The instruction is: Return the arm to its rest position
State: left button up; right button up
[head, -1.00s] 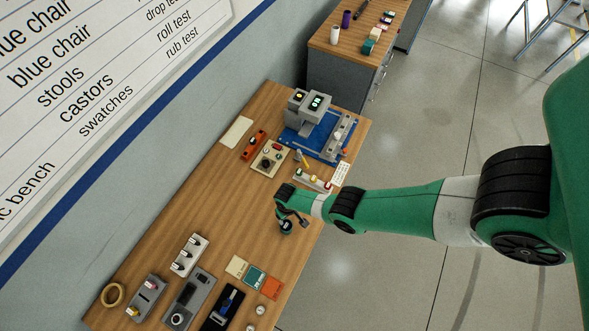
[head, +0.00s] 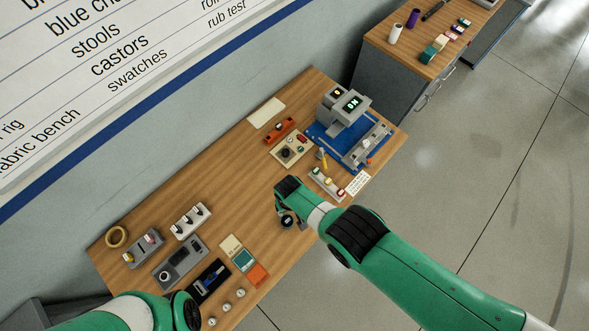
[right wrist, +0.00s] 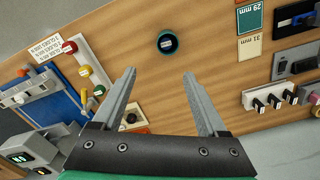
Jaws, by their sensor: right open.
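My right arm reaches in from the right in the head view. Its gripper (head: 292,214) is above the middle of the wooden table (head: 240,165). In the right wrist view the right gripper (right wrist: 158,74) is open, with nothing between its fingers. A small round dark piece with a teal rim (right wrist: 167,42) lies on the table beyond the fingertips, apart from them; it also shows in the head view (head: 287,220), partly hidden by the gripper. Part of my left arm (head: 140,312) shows at the bottom left; its gripper is not visible.
A grey machine on a blue base (head: 345,115) stands at the table's far right. A row of coloured knobs (head: 327,184) is near the right gripper. Trays (head: 180,262), swatches (head: 244,260) and a tape ring (head: 116,237) fill the near left. The table's middle is mostly clear.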

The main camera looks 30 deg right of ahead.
dwell(0.6)
jog(key=w+d+r+m+t+y, duration=0.1)
jog(key=w+r+t, duration=0.3)
jog(key=w+r, duration=0.55)
jog(key=w+d+r+t, duration=0.2)
jog(key=w+r+t, duration=0.1)
jog(key=w+r, duration=0.7)
jog(key=w+d+r+t, duration=0.1)
jog(key=w+r+t, duration=0.25)
jog(key=r, duration=0.65)
jog(key=w+d+r+t, duration=0.1)
jog(key=w+r+t, duration=0.25)
jog(key=r, duration=0.65)
jog(key=s+d+r+t, duration=0.1)
jog(key=s+r+t, duration=0.2)
jog(key=r, duration=0.8)
jog(key=s+d+r+t, duration=0.2)
jog(key=r, duration=0.8)
jog(key=s+d+r+n+t+y, duration=0.1)
jog(key=s+r+n+t, duration=0.2)
jog(key=s+r+t, duration=0.5)
jog(key=s+r, duration=1)
jog(key=s, duration=0.3)
jog(key=shift+s+r, duration=0.4)
